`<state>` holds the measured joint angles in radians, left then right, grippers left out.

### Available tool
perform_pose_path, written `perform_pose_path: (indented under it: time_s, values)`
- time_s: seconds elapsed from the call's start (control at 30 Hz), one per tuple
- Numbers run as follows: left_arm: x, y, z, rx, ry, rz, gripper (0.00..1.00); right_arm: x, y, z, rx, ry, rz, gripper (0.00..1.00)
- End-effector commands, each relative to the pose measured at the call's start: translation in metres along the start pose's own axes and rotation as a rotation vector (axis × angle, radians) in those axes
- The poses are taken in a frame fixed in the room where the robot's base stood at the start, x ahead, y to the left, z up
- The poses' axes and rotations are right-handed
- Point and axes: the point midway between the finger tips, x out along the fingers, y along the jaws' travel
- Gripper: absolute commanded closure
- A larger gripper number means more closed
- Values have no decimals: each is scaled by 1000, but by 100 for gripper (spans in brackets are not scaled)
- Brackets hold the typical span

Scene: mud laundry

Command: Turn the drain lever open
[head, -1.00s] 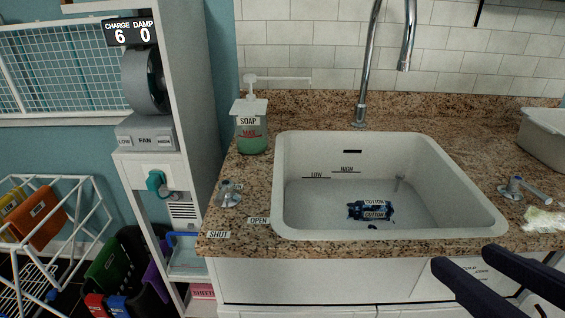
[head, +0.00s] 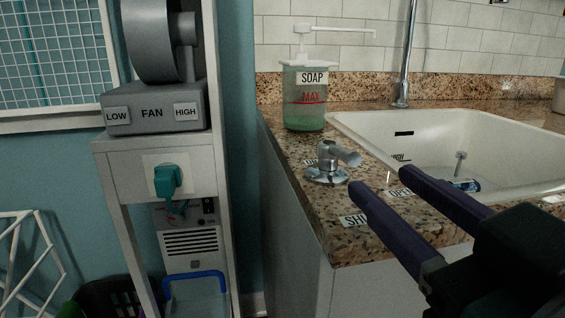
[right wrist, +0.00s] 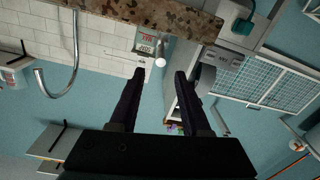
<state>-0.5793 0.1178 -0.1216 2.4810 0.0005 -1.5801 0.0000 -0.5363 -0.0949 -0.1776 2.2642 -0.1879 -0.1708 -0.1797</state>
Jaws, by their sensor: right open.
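The drain lever (head: 326,166) is a chrome tap-like handle on a round base, at the left front of the granite counter. Its handle points right, toward the sink and slightly toward me. The SHUT label (head: 354,220) lies in front of it, and the OPEN label (head: 399,192) lies to its right, partly hidden by my fingers. My right gripper (head: 382,182) is open and empty, its dark fingers pointing at the lever from the front right, apparently short of touching. In the right wrist view the lever (right wrist: 160,52) shows just beyond and between the fingertips. My left gripper is not in view.
The white sink (head: 400,133) stands to the right, with a blue cotton packet (head: 466,186) in it. A soap dispenser (head: 304,100) stands behind the lever. A fan unit (head: 155,110) on a white shelf frame is at left. Counter around the lever is mostly clear.

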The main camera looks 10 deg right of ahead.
Motion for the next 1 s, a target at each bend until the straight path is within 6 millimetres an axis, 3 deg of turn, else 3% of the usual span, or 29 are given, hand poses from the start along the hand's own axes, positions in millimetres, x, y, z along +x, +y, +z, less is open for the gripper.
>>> perform_pose_path:
  time_s: [0.2,0.4,0.83,1.0]
  values:
    - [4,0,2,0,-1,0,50,40,0,0,2,4,2,53]
    - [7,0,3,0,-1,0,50,64,0,1,2,1,0,53]
    - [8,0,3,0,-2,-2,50,72,0,0,1,-1,0,54]
    - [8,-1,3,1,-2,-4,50,72,0,0,1,-1,0,73]
